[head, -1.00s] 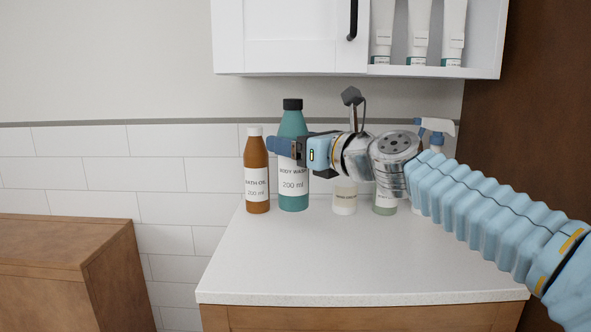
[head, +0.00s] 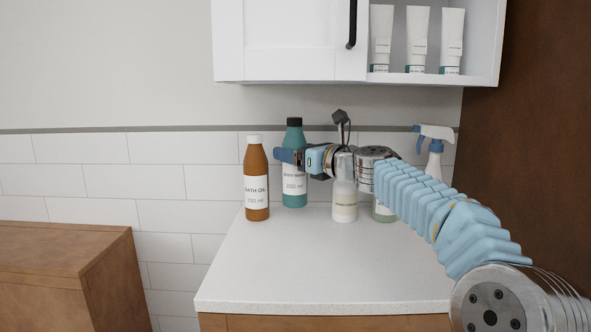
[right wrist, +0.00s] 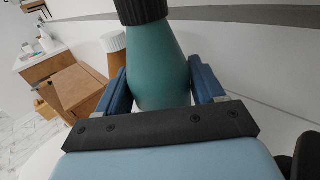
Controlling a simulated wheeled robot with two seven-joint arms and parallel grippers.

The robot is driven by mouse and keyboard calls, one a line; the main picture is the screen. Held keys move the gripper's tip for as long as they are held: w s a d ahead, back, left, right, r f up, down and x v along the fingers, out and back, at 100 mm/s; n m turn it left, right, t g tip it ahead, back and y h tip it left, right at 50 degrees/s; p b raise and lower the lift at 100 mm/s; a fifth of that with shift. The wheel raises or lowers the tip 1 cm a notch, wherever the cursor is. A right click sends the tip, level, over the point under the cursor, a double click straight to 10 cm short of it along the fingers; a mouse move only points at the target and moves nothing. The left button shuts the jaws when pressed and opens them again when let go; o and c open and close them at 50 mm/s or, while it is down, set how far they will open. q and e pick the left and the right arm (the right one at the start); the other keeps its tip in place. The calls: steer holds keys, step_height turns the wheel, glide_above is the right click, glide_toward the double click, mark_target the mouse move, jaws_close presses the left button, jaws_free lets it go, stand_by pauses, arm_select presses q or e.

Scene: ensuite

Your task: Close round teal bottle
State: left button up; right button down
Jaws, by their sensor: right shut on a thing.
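The round teal bottle (head: 294,188), labelled body wash, stands upright at the back left of the white counter, with a ribbed black cap (head: 294,122) seated on its neck. My right gripper (head: 289,157) reaches in from the right and is shut on the bottle's upper body, below the cap. In the right wrist view the teal bottle (right wrist: 162,62) sits between the two blue fingers, its black cap (right wrist: 141,10) cut by the top edge. The bottle's lower part is hidden there. My left gripper is not in view.
A brown bath oil bottle (head: 256,178) stands just left of the teal one. A pale bottle (head: 344,203), a green bottle (head: 384,209) and a spray bottle (head: 434,155) stand right, partly behind my arm. A cabinet (head: 290,40) hangs above. The counter's front (head: 310,265) is clear.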

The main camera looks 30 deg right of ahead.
mark_target(295, 169)
steer(key=shift+r, duration=0.1)
step_height(295, 169, down, 4)
steer(key=shift+r+b, duration=0.1)
steer(key=shift+b, duration=0.85)
steer(key=shift+w+d, duration=0.1)
steer(key=shift+d, duration=0.05)
steer(key=shift+c, duration=0.6)
jaws_free()
steer(key=shift+f, duration=0.2)
